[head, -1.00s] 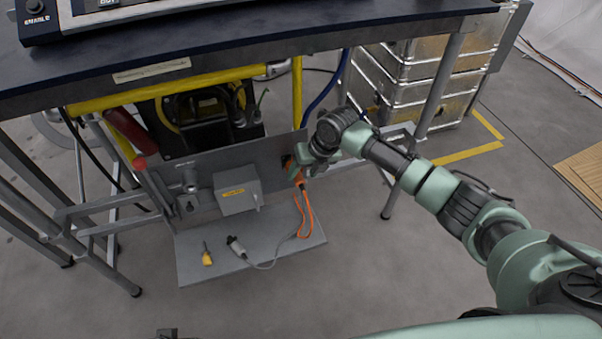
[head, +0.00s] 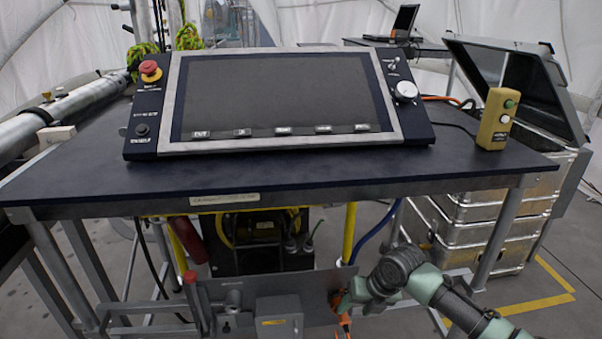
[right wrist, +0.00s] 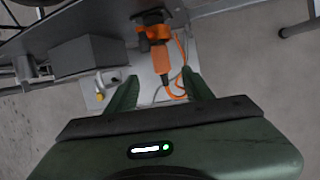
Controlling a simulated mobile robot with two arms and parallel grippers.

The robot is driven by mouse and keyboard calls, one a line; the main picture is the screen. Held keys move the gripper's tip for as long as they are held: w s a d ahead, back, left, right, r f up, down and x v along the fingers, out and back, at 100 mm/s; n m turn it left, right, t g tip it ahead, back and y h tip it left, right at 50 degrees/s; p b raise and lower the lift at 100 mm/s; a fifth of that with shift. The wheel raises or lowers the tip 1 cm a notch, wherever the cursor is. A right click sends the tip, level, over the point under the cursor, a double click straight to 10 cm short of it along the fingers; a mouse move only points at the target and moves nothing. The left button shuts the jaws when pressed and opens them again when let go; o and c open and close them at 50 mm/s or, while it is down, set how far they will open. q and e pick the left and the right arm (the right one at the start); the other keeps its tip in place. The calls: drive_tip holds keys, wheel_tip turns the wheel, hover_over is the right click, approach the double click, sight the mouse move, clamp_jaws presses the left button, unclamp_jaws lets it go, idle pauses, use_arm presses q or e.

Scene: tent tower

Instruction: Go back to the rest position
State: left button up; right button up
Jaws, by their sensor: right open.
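My right gripper (right wrist: 157,92) is open in the right wrist view, its two green fingers apart. An orange plug (right wrist: 160,58) with an orange cable sits at the grey panel just beyond the fingertips, in the gap between them as seen from the wrist. The orange plug also shows in the head view (head: 342,320), low down beside my right gripper (head: 345,298), partly hidden by it. In the head view my right arm reaches in from the lower right under the table. My left gripper is in neither view.
A dark table (head: 300,179) carries a control console (head: 278,95) and a yellow button box (head: 496,119). Stacked metal cases (head: 515,212) with an open lid stand at the right. Below are a grey box (head: 279,318) and a yellow pipe (head: 349,234). Floor is clear at the lower right.

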drive_tip(key=s+a+f+m, duration=0.6)
drive_tip(key=s+f+m, duration=0.5)
drive_tip(key=s+m, duration=0.25)
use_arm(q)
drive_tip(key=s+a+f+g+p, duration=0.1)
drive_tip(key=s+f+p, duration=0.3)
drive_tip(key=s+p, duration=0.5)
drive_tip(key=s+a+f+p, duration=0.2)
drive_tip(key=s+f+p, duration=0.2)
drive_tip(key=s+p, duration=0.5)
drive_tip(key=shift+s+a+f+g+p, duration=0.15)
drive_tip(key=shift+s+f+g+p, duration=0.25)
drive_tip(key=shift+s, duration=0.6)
use_arm(e)
drive_tip(key=s+d+f+m+h, duration=0.1)
drive_tip(key=s+d+f+m, duration=0.2)
drive_tip(key=s, duration=0.9)
drive_tip(key=s+d+f+m+g+h, duration=0.1)
drive_tip(key=s+d+f+m, duration=0.3)
drive_tip(key=s+f+m, duration=0.3)
drive_tip(key=s+d+f+m+g, duration=0.1)
drive_tip(key=s+d+f+m, duration=0.2)
drive_tip(key=s+m, duration=0.6)
drive_tip(key=s+f, duration=0.2)
drive_tip(key=s, duration=0.7)
drive_tip(key=shift+s+d+h, duration=0.3)
drive_tip(key=shift+s+h, duration=0.05)
drive_tip(key=shift+h, duration=0.05)
drive_tip(key=shift+m, duration=0.25)
